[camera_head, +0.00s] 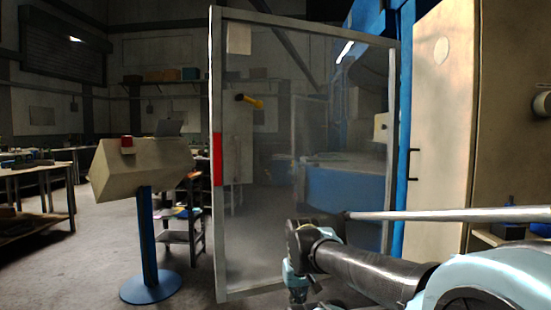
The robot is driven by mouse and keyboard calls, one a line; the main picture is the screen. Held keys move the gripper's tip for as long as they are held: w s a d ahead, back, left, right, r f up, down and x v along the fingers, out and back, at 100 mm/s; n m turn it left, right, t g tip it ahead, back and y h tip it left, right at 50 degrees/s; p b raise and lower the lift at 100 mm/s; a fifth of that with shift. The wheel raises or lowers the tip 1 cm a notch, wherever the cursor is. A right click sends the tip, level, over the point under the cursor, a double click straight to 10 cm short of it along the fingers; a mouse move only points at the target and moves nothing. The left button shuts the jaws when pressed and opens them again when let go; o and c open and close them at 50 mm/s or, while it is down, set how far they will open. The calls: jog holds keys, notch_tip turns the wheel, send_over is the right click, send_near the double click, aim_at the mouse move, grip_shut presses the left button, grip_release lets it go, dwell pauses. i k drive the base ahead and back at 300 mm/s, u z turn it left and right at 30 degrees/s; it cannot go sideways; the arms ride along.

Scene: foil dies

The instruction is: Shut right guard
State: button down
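The right guard (305,170) is a tall clear panel in a grey metal frame. It stands open, swung out from the blue machine (405,120), with its right side near the machine's blue post. Its left edge carries a red strip (217,160). A yellow and black handle (250,101) shows in the upper left of the panel. My arm reaches in from the lower right, in front of the panel's lower right part. The end of my arm, with my gripper (298,292), is small and dark near the bottom edge; its fingers cannot be made out. I cannot tell whether it touches the guard.
A beige control console (140,170) on a blue pedestal stands left of the guard. A small dark shelf stand (180,235) is behind it. Workbenches (35,185) line the far left. A beige cabinet panel (440,130) is at the right. Floor between console and guard is clear.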

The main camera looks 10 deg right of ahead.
aim_at(232, 150)
jog(key=u, duration=0.1)
jog(key=i, duration=0.3)
jog(key=u, duration=0.75)
jog(key=k, duration=1.7)
jog(key=z, duration=0.65)
jog(key=i, duration=0.95)
